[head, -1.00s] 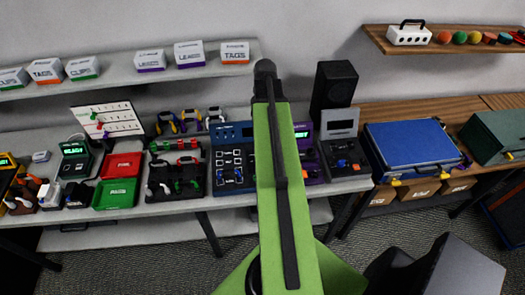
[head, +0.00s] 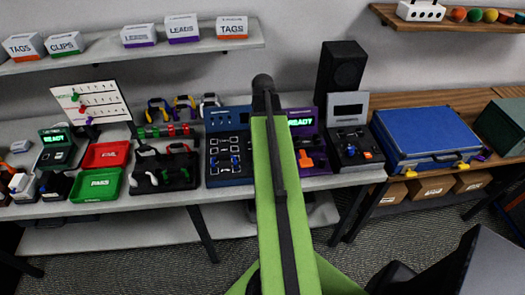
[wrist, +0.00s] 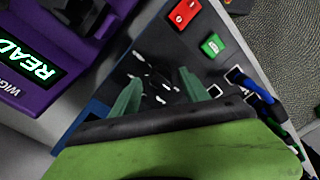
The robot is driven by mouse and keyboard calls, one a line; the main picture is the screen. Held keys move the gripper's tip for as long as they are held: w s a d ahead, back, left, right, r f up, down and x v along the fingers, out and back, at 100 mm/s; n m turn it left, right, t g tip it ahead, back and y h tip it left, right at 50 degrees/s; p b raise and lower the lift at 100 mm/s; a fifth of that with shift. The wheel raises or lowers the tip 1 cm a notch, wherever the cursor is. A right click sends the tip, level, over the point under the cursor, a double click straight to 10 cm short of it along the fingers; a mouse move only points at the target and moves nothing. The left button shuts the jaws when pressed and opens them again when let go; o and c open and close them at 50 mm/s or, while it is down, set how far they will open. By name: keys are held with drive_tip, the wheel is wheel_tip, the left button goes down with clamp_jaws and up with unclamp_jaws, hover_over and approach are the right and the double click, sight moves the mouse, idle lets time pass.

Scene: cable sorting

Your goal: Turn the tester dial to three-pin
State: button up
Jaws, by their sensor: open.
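The tester is a dark panel with a blue edge (head: 228,178) on the bench in the head view, just left of my arm; it fills the middle of the wrist view (wrist: 205,58). Its dial (wrist: 157,83) is a dark knob ringed by short white marks. My gripper (wrist: 160,77) is open above the panel, with one green finger on each side of the dial in the picture. Whether the fingers touch the dial, and which mark it points at, I cannot tell. In the head view my green arm hides the gripper and the dial.
A purple device (wrist: 62,60) with a lit READY display stands close beside the tester. Red (wrist: 185,14) and green (wrist: 213,45) buttons sit on the panel, and plugged connectors (wrist: 258,90) lie at its right in the wrist view. A black speaker (head: 341,80) stands behind.

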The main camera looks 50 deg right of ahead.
drive_tip(key=shift+f, duration=0.7)
drive_tip(key=shift+r, duration=0.1)
clamp_jaws()
drive_tip(key=shift+d, duration=0.1)
